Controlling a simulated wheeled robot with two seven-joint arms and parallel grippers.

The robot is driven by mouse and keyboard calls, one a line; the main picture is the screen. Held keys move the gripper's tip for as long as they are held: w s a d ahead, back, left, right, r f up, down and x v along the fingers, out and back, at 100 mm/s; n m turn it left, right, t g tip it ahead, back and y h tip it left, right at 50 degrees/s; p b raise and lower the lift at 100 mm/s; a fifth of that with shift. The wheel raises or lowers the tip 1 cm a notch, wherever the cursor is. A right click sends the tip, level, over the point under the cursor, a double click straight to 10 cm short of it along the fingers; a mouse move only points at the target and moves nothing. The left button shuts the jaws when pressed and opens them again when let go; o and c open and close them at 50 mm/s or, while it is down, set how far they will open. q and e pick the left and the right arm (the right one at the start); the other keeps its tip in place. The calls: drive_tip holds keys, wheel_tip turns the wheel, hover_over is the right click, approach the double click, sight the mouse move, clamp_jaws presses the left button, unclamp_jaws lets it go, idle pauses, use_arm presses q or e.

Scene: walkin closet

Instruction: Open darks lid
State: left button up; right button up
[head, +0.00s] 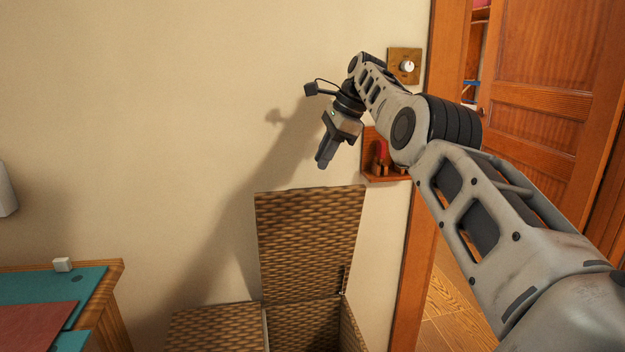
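A woven wicker hamper (354,332) stands against the wall at the bottom centre. Its right lid (309,240) is raised and stands upright near the wall, with the compartment below it open. The left lid (215,328) lies flat and closed. I cannot see a label telling which side is darks. My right gripper (323,161) is above the raised lid, apart from it, pointing down. Its fingers look close together with nothing visible between them, but their gap is hard to make out. My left gripper is out of view.
A small wooden wall shelf (386,177) with a red item is right of my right gripper, and a dial (407,66) is above it. A wooden desk (113,290) with teal mats is at left. A wooden door (550,100) stands at right.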

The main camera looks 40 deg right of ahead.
use_arm(q)
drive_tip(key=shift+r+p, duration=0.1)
drive_tip(key=shift+p, duration=0.8)
use_arm(e)
drive_tip(key=v, duration=0.5)
drive_tip(key=shift+s+d+r, duration=0.1)
drive_tip(key=shift+r, duration=0.25)
